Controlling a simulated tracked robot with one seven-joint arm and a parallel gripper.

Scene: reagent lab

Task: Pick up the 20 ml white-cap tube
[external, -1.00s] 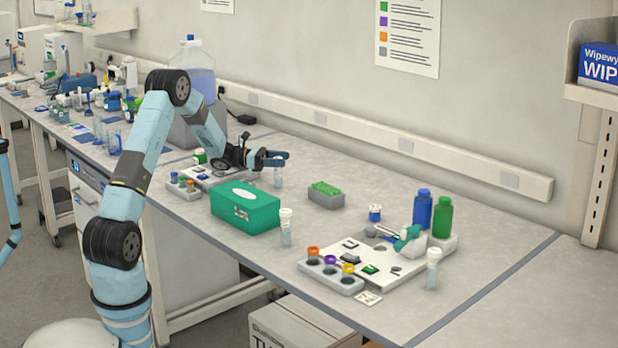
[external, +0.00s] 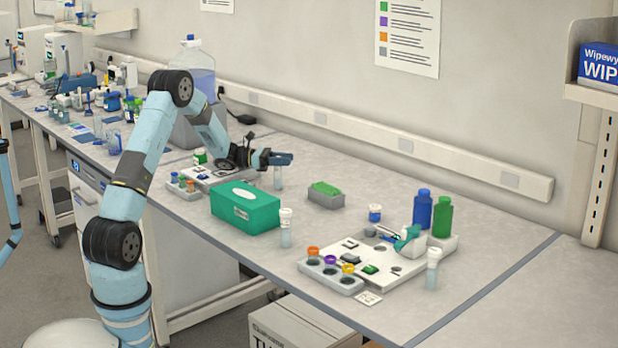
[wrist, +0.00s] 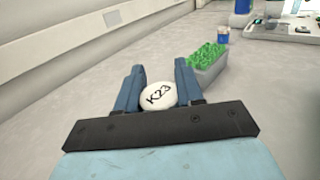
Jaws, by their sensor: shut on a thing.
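A clear tube (external: 278,178) stands upright under my gripper (external: 284,159) at the back of the bench in the external view. In the wrist view its round white cap, marked K23 (wrist: 158,96), sits between the two blue fingers of my gripper (wrist: 158,82). The fingers are shut on the cap from both sides. The tube's body is hidden below the cap in the wrist view. I cannot tell whether its base touches the bench. Two similar white-cap tubes stand apart, one by the green box (external: 286,228) and one at the front right (external: 433,268).
A green tissue box (external: 245,211) is in front of my gripper. A grey rack with a green top (external: 326,196) is to the right, also near in the wrist view (wrist: 208,64). A white tray (external: 345,250) lies farther right. Bench between tube and wall is clear.

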